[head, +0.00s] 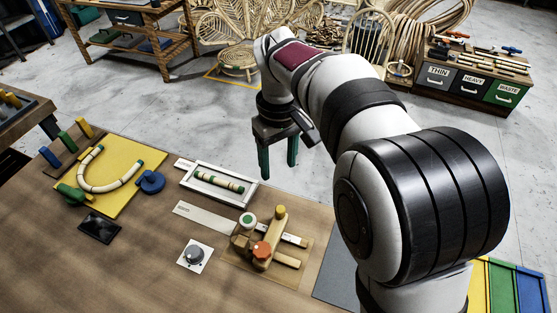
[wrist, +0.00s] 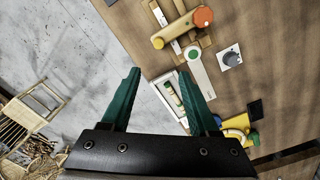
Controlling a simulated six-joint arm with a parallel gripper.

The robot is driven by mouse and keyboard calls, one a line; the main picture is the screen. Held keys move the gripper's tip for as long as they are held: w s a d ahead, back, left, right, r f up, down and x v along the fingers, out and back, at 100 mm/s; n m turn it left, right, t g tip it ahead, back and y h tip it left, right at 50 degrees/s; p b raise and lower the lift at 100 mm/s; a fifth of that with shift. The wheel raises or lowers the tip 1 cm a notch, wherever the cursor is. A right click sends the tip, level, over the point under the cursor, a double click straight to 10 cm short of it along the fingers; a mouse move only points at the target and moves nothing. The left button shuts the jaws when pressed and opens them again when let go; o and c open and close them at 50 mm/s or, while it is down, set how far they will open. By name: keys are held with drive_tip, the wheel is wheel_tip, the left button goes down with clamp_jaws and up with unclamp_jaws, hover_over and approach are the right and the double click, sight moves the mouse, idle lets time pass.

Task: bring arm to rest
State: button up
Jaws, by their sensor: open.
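My gripper (head: 278,158) hangs open and empty beyond the back edge of the workbench, with its green fingers pointing down. In the wrist view the two green fingers (wrist: 160,98) are spread apart with nothing held between them. My white and black arm covers the right part of the head view. A bent rattan piece (head: 101,180) in a U shape lies on a yellow board (head: 128,198). A straight rattan piece (head: 217,181) with green bands lies in a white tray (head: 250,199).
The bench holds a wooden clamp fixture (head: 262,250) with an orange knob, a dial (head: 194,254) and a black pad (head: 99,228). Drawers (head: 470,82), a peacock chair (head: 243,30) and a shelf (head: 130,42) stand behind. The grey floor between is clear.

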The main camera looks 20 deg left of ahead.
drive_tip(key=s+d+r+m, duration=0.3)
drive_tip(key=s+d+m, duration=0.15)
drive_tip(key=d, duration=0.55)
drive_tip(key=s+d+f+m+y, duration=0.1)
drive_tip(key=s+d+f+m, duration=0.1)
drive_tip(key=s+d+m, duration=0.4)
drive_tip(key=s+d+f+m, duration=0.2)
drive_tip(key=s+d+m, duration=0.4)
drive_tip(key=s, duration=0.5)
drive_tip(key=shift+s+y, duration=0.2)
drive_tip(key=shift+y, duration=0.2)
drive_tip(key=shift+d+f, duration=0.1)
